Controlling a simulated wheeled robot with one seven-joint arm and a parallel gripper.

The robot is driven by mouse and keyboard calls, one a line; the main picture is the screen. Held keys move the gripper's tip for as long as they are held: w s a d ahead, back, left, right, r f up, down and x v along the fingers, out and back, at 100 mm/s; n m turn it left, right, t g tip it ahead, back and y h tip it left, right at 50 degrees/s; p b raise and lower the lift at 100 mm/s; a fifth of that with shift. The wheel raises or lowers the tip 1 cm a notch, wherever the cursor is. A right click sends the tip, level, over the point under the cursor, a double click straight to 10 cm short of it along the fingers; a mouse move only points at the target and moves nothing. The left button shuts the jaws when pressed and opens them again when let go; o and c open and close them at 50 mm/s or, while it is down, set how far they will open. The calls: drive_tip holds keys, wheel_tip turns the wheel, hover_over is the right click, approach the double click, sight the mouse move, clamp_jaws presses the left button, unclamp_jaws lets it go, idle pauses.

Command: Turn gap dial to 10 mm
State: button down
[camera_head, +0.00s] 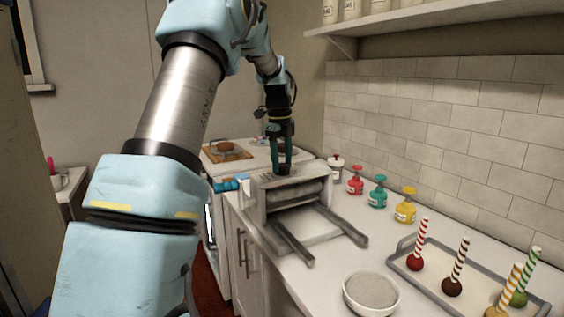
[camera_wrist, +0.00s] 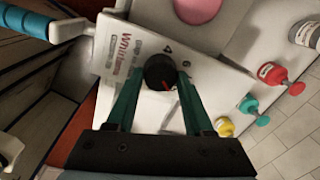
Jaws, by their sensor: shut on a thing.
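The gap dial (camera_wrist: 159,70) is a round black knob with a red mark, on the white top plate of the roller machine (camera_head: 262,200). The red mark shows on the knob's side nearest the gripper base in the wrist view.
A blue crank handle (camera_head: 230,184) sticks out at the machine's left. Red, teal and yellow bottles (camera_head: 404,206) stand by the tiled wall. A bowl (camera_head: 371,294) and a tray (camera_head: 398,246) with striped-stick balls are in front. A shelf (camera_head: 400,20) hangs above right.

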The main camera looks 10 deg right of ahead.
sight(282, 166)
drive_tip(key=n, duration=0.4)
drive_tip(key=shift+r+p, duration=0.1)
drive_tip(key=shift+p, duration=0.25)
drive_tip(key=shift+n+p, duration=0.3)
drive_tip(key=shift+n, duration=1.5)
drive_tip(key=shift+c, duration=1.4)
unclamp_jaws()
drive_tip(key=shift+d, duration=0.1)
wheel_tip(282, 166, up, 11)
drive_tip(key=b, duration=0.2)
drive_tip(key=shift+s, duration=0.35)
drive_tip(key=shift+f, duration=0.2)
